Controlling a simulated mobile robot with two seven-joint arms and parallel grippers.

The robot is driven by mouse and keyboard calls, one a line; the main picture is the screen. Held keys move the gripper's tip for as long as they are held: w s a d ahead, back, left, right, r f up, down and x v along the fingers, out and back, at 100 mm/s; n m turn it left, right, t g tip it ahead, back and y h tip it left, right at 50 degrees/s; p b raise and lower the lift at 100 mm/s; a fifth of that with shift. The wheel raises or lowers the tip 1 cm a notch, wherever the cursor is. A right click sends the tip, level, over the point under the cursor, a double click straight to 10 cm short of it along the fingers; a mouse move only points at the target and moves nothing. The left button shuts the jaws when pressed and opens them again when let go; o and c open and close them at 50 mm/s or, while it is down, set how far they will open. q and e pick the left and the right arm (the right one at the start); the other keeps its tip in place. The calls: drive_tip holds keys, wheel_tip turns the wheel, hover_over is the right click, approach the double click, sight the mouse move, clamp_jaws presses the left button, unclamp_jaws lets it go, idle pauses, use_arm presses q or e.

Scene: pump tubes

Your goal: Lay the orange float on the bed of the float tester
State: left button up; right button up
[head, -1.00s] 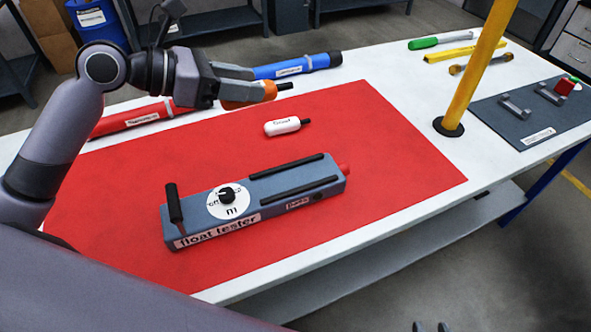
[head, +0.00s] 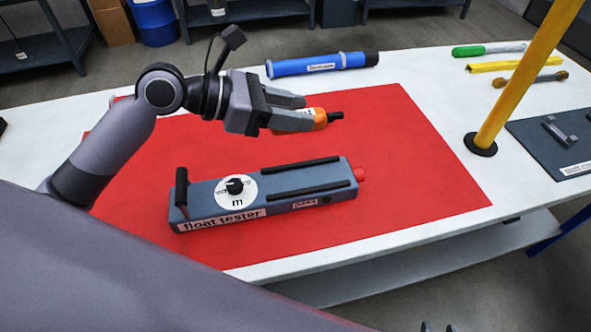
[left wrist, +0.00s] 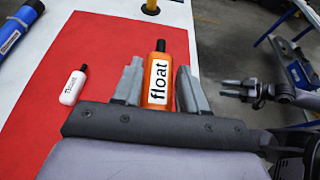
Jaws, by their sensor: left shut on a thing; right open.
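The orange float (head: 319,118) is held in my left gripper (head: 300,112) above the red mat. The wrist view also shows the float (left wrist: 157,80), label up, between the two fingers, black tip pointing away from the palm. The float tester (head: 222,209) is a blue-grey block on the mat, with a dial, a black handle and a red end. Its bed (head: 305,182), between two black rails, is empty and lies below the float in the head view.
The red mat (head: 420,180) is clear right of the tester. A white float (left wrist: 72,88) lies on it. A blue tube (head: 320,64) lies at the back of the table. A yellow post (head: 510,90) rises at the right, beside a dark board (head: 545,130).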

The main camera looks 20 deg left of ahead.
sight(293, 181)
use_arm(q)
wheel_tip(293, 181, down, 14)
drive_tip(key=b, duration=0.2)
drive_tip(key=shift+b, duration=0.3)
drive_tip(key=o, duration=1.1)
drive_tip(key=shift+f, duration=0.1)
drive_tip(key=shift+c, duration=0.2)
drive_tip(key=v, duration=1.2)
drive_tip(key=shift+s, duration=0.1)
